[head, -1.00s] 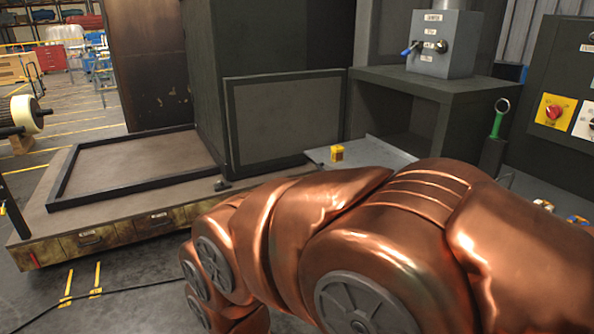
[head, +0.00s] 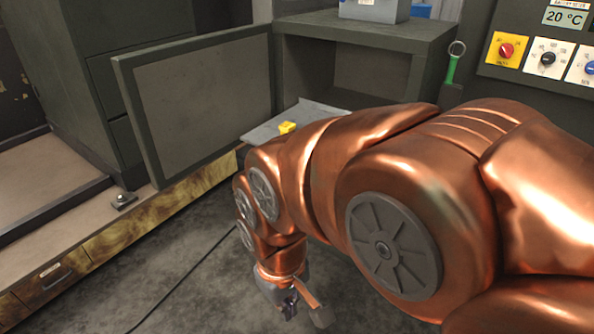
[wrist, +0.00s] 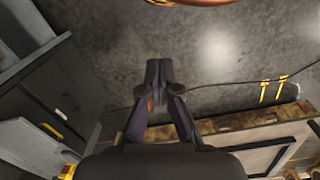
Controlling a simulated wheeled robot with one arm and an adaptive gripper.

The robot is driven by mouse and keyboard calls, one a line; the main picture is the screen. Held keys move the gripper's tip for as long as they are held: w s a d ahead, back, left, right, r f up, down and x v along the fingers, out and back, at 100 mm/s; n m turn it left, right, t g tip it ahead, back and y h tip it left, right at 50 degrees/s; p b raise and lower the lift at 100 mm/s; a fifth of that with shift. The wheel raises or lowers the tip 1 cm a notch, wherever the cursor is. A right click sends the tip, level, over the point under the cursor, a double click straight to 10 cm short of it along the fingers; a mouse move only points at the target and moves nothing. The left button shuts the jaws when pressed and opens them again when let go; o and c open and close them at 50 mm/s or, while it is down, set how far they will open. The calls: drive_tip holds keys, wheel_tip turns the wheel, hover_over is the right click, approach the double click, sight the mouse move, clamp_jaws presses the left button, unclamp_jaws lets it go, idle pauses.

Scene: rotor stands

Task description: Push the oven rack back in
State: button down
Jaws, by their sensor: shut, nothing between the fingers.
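The oven is a dark grey box (head: 425,48) with an open front cavity, at the upper middle of the head view. Its door (head: 205,100) stands swung open to the left. The grey flat rack (head: 262,133) sticks out of the cavity, with a small yellow block (head: 287,127) on it. My arm hides its right and near parts. My gripper (head: 298,312) hangs low over the floor, in front of the rack and below it in the picture, apart from it. In the wrist view its fingers (wrist: 158,72) are together and empty.
A low platform with drawers (head: 165,208) runs along the left. A green-handled tool (head: 452,68) stands right of the oven, near a control panel (head: 535,65) with knobs. A grey box (head: 375,10) sits on the oven. Bare floor (head: 215,275) and a black cable lie left of my gripper.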

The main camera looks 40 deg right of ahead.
drive_tip(key=w+d+f+n+t+h+b, duration=0.1)
drive_tip(key=w+d+f+t+h+b, duration=0.15)
drive_tip(key=w+d+f+b, duration=0.55)
drive_tip(key=w+d+f+n+t+h+b, duration=0.15)
drive_tip(key=w+d+f+t+b, duration=0.3)
drive_tip(key=w, duration=0.55)
drive_tip(key=w+d+n+t+h+b, duration=0.4)
drive_tip(key=w+d+n+t+b, duration=0.6)
drive_tip(key=w+d+b, duration=0.6)
drive_tip(key=shift+w+d+r+n+t, duration=0.5)
drive_tip(key=shift+w+d, duration=2.2)
drive_tip(key=shift+w, duration=1.5)
